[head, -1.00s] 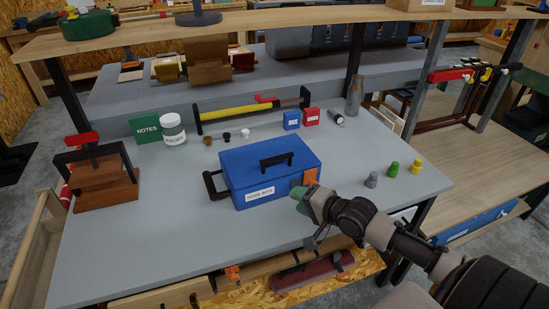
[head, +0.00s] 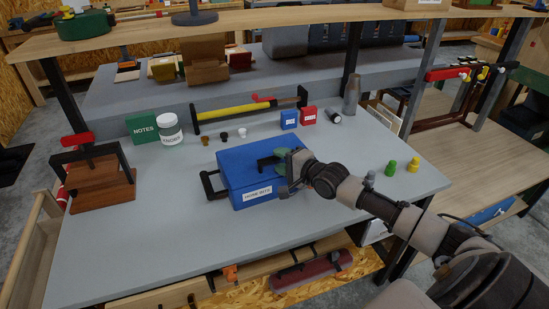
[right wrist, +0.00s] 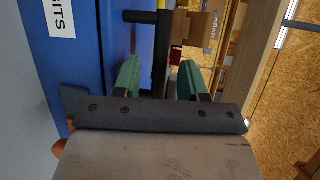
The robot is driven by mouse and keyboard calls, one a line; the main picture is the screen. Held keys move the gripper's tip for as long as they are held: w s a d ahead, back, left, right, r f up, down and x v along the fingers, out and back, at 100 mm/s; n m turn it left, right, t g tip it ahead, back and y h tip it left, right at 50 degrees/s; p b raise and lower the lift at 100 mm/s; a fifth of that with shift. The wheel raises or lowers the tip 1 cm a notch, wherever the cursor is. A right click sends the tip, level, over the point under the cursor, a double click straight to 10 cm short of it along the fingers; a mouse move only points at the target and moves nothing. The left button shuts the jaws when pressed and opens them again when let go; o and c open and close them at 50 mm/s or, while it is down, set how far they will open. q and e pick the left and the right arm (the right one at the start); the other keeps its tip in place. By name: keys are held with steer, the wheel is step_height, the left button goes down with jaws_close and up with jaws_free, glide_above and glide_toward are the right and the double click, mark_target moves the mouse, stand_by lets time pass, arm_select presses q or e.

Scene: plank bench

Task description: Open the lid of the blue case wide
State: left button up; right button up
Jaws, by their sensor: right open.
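The blue case (head: 236,171) stands on the grey bench top with its lid shut and a white label (head: 257,194) on its front. A black side handle (head: 209,186) shows at its left end. My right gripper (head: 271,161) is over the right part of the lid, hiding the lid's top handle and the orange latch in the head view. In the right wrist view its green fingers (right wrist: 159,78) are open, and a black handle bar (right wrist: 161,48) appears between them; I cannot tell whether they touch it. My left gripper is not in view.
Small green (head: 390,168) and yellow (head: 413,166) pieces stand right. The bench front left is clear.

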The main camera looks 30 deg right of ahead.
steer(key=shift+x, duration=1.45)
jaws_close()
